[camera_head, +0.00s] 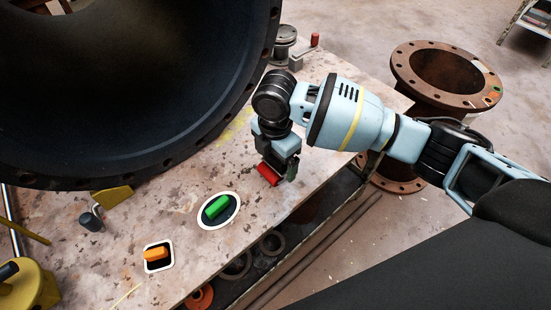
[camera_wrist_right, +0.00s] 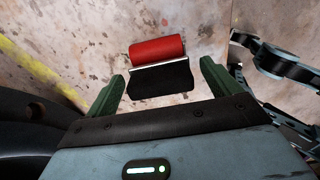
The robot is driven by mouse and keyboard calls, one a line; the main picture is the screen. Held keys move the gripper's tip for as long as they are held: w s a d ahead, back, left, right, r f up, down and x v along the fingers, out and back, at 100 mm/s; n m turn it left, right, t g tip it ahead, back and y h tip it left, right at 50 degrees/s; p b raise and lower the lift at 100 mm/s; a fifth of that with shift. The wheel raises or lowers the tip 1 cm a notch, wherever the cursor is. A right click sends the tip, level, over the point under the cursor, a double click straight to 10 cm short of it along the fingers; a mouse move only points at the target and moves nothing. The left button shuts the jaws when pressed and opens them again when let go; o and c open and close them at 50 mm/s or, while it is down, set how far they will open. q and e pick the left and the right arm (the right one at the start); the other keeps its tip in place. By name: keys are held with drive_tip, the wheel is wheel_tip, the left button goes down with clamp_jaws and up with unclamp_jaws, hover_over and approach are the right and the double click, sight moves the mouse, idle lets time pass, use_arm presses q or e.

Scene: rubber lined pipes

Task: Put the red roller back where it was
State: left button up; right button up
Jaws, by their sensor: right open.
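The red roller (camera_head: 267,174) lies at the near edge of the worktable, right at my right gripper (camera_head: 279,168). In the right wrist view, the red roller (camera_wrist_right: 157,49) sits just beyond the tips of my right gripper (camera_wrist_right: 162,72), lined up between its two green fingers. The fingers are open and apart from it. A dark patch with a pale edge (camera_wrist_right: 158,82) shows beside the roller, between the fingers; I cannot tell how the roller rests on it. In the head view the gripper hides part of this area. My left gripper is not in view.
A green roller (camera_head: 217,207) lies on a white-rimmed black oval, and an orange one (camera_head: 155,254) on a white-rimmed black square. A large dark pipe (camera_head: 130,90) fills the upper left. A small red cylinder (camera_head: 315,39) stands at the back. A rusty flanged pipe (camera_head: 405,85) stands at right.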

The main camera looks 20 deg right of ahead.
wheel_tip(320, 180, up, 11)
drive_tip(key=shift+f+p, duration=0.2)
drive_tip(key=shift+p, duration=0.75)
drive_tip(key=shift+r, duration=0.45)
